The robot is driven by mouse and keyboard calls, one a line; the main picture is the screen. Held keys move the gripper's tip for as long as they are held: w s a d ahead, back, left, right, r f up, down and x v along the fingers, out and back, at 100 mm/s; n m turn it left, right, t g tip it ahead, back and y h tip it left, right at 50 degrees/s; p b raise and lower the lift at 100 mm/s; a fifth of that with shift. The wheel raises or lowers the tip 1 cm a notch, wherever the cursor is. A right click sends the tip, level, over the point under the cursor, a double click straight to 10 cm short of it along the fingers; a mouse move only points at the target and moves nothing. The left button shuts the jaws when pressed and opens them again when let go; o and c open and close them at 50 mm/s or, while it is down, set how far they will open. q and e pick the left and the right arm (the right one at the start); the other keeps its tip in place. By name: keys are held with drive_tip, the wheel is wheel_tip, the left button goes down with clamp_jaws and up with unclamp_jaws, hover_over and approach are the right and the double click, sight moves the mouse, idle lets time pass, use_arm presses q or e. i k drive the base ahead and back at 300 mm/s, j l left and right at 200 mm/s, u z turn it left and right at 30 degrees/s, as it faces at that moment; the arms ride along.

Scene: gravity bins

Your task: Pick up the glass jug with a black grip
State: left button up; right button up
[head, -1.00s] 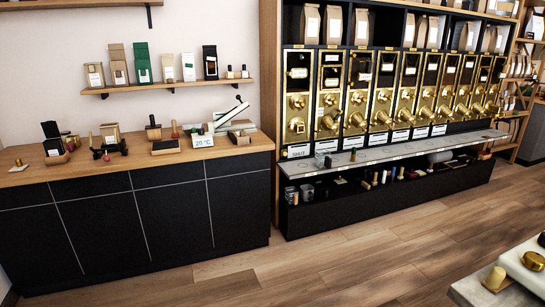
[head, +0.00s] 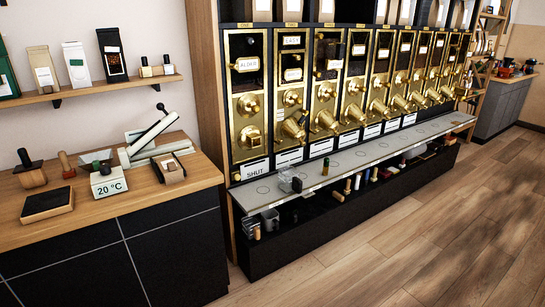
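A small clear vessel with a dark part on its right side (head: 290,181) stands on the grey ledge under the brass dispensers, near the ledge's left end. It may be the glass jug with a black grip, but it is too small to be sure. Clear containers (head: 270,219) also show on the dark lower shelf below it, partly hidden by the ledge. Neither of my grippers is in view.
The grey ledge (head: 375,151) runs along the dispenser wall, with small items on the shelf under it. The wooden floor (head: 430,235) at the right is clear.

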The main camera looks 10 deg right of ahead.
sight(288, 179)
drive_tip(key=i+l+z, duration=0.2)
drive_tip(key=i+z, duration=0.25)
drive_tip(key=i, duration=0.15)
drive_tip(key=i+z, duration=0.4)
drive_tip(key=i, duration=0.2)
